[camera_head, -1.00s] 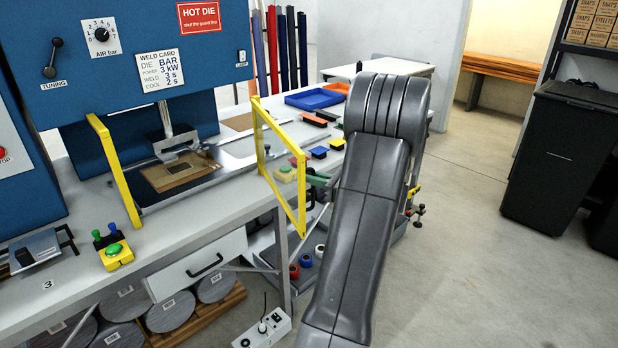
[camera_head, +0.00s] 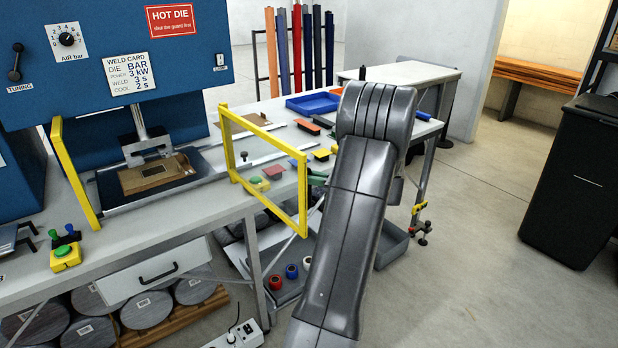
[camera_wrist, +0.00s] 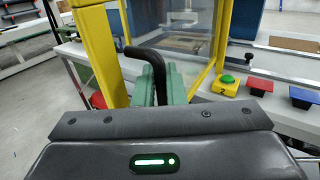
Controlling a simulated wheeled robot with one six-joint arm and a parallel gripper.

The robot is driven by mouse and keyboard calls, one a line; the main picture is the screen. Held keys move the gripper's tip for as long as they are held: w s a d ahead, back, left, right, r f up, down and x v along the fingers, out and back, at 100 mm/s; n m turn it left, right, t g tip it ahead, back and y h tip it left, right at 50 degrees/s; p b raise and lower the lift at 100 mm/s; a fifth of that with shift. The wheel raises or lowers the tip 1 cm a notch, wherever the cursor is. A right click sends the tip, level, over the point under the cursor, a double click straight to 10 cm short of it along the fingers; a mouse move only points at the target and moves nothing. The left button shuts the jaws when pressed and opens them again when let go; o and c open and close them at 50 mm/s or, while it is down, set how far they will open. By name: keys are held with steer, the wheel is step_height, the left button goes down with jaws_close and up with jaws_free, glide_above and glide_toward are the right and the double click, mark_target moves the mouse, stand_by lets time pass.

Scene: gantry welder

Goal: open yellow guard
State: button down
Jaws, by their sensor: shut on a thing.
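The yellow guard (camera_head: 303,200) is a yellow frame with a clear pane. In the head view it stands out from the bench front, at an angle to the blue press, and the press's front is uncovered. In the wrist view its yellow bar (camera_wrist: 99,50) is close at the left, and a black bent handle (camera_wrist: 150,58) rises beside it. My gripper (camera_wrist: 165,85) has green fingers and is shut on this handle. In the head view my arm hides most of the gripper; only a bit of green shows beside the guard's outer edge.
A fixed yellow post (camera_head: 76,175) stands at the press's left. A green button box (camera_head: 260,184) and a red-topped block (camera_head: 274,172) sit on the bench behind the guard. A black bin (camera_head: 575,180) stands at the right. The floor between bench and bin is clear.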

steer(key=shift+w, duration=0.15)
steer(key=c, duration=1.6)
jaws_free()
steer(key=shift+a, duration=0.1)
steer(key=shift+c, duration=0.2)
steer(key=b+v, duration=0.3)
steer(key=v, duration=1.1)
steer(key=shift+w+a, duration=0.1)
